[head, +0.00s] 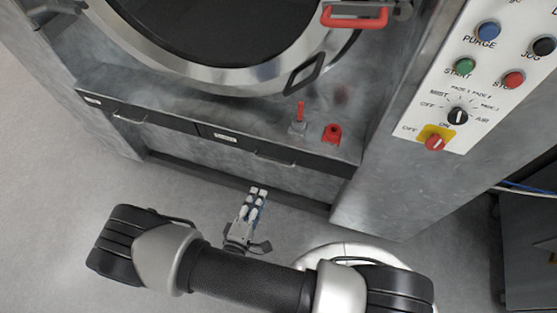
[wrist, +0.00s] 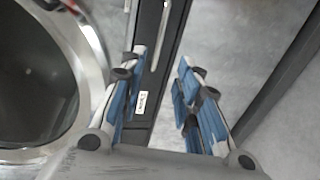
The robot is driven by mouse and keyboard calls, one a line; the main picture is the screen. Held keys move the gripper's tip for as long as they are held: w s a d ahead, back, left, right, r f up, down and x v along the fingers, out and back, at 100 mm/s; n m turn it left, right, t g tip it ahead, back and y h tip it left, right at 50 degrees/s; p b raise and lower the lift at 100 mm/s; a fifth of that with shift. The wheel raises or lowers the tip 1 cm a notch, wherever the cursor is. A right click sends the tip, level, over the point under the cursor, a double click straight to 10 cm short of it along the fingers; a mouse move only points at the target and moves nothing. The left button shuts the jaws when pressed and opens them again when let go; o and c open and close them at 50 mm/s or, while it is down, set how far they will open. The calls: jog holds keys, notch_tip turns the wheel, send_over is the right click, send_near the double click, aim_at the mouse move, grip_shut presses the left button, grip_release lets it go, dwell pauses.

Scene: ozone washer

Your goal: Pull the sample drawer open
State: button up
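Two dark drawer fronts run side by side below the round door. The left drawer front (head: 165,124) has a bar handle (head: 130,118) and a small white label. The right drawer front (head: 245,145) has a white label (head: 225,138) and a bar handle (head: 275,161). I cannot read which one is the sample drawer. Both look closed. My gripper (head: 258,191) is in front of the right drawer, apart from its handle. In the wrist view my gripper (wrist: 162,58) is open and empty, with a dark drawer front, a handle (wrist: 160,37) and a label (wrist: 142,102) seen beyond its fingers.
The round door (head: 240,75) with its metal rim stands above the drawers. A red-topped lever (head: 299,118) and a red part (head: 332,133) sit on the ledge. A control panel (head: 470,75) is at the right. Open floor (head: 60,220) lies at the left.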

aim_at(274, 161)
jog(key=b+x, duration=0.2)
jog(key=x, duration=1.5)
jog(key=shift+w+b, duration=0.15)
jog(key=shift+b, duration=0.25)
grip_shut()
